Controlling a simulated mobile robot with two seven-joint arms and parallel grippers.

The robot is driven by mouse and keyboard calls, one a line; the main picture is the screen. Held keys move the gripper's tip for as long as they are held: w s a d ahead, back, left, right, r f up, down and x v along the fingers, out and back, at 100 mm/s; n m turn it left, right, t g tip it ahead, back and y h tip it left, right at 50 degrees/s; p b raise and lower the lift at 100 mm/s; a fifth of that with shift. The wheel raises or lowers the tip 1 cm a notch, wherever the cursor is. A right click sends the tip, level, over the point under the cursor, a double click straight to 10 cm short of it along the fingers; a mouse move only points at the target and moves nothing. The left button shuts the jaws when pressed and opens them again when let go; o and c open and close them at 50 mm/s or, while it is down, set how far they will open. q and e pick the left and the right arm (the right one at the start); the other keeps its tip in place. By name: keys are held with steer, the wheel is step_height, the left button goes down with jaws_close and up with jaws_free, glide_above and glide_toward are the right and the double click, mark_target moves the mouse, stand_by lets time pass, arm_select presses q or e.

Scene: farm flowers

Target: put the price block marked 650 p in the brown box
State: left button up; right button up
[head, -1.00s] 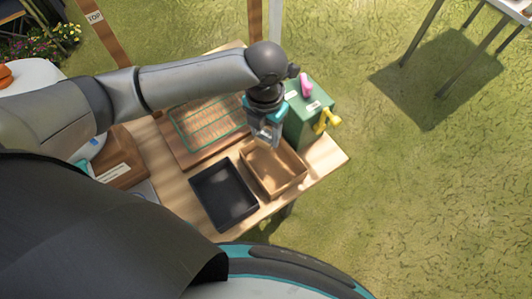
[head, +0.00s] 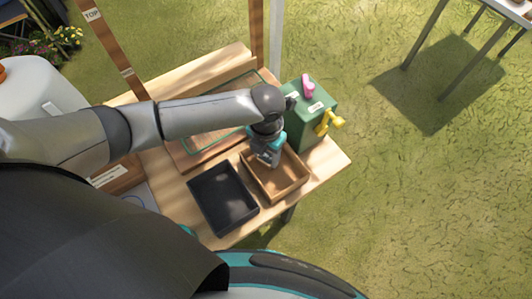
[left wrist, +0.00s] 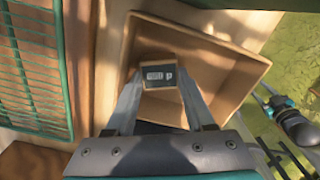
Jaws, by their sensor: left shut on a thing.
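The price block (left wrist: 159,76), marked 650 p on a dark label, is between the two fingers of my left gripper in the left wrist view. My left gripper (head: 266,163) is shut on it and points down inside the brown box (head: 292,190). The brown box is an open wooden tray on the table; its walls surround the block in the left wrist view (left wrist: 232,62). I cannot tell whether the block touches the floor of the box. In the head view the gripper hides the block. A dark and teal part, perhaps my right gripper (left wrist: 268,101), shows small at the right of the left wrist view.
A black tray (head: 205,211) stands left of the brown box. A green box (head: 305,128) with a pink and a yellow thing stands behind right. A green-edged mesh panel (left wrist: 32,70) lies left of the box. Grass lies beyond the table's right edge.

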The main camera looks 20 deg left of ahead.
mark_target(266, 158)
arm_select(q)
steer(key=shift+f, duration=0.15)
steer(key=o, duration=1)
steer(key=shift+o, duration=0.2)
step_height(266, 158, up, 12)
steer(key=p, duration=0.2)
steer(key=shift+r, duration=0.25)
